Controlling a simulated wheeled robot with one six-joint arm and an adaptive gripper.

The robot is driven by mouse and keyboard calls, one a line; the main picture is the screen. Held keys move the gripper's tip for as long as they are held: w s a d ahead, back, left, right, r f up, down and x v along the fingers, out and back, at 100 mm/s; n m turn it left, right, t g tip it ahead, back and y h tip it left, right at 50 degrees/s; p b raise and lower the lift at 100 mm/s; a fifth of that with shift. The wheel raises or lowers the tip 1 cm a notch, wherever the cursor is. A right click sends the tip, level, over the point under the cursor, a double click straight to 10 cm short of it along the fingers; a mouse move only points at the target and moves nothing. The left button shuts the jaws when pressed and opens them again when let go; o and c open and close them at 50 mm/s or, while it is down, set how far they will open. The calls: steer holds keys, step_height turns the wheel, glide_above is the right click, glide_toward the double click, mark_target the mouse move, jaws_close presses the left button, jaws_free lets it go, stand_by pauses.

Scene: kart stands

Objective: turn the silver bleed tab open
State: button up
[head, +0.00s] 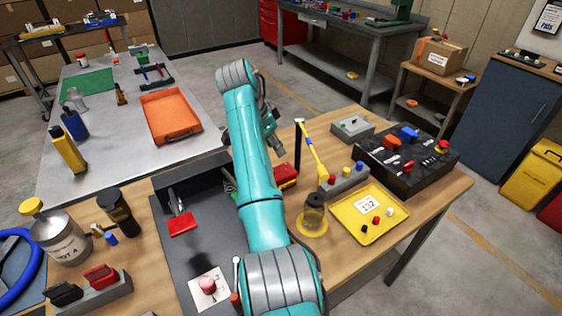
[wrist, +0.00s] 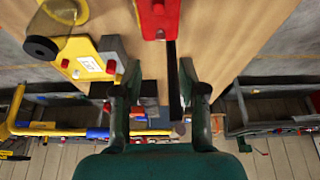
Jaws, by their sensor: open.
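I cannot pick out the silver bleed tab for certain. A small silver upright piece (head: 176,198) stands by a red block (head: 182,225) on the dark mat at left, but I cannot tell if it is the tab. My gripper (wrist: 159,68) is open in the wrist view, its two dark fingers apart. A thin dark post (wrist: 173,80) shows between them, nearer the right finger; its distance is unclear. A red block (wrist: 158,18) is above the fingers. In the head view my arm hides part of the bench and most of the gripper.
A yellow tray (head: 363,237) and a jar (head: 314,212) are right of my arm. A black case (head: 407,170) is at the far right. A tin (head: 58,240) and bottle (head: 119,212) stand left.

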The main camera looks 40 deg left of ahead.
mark_target(286, 165)
steer(key=x, duration=0.8)
steer(key=shift+w+f, duration=0.15)
steer(key=shift+f, duration=0.1)
jaws_close()
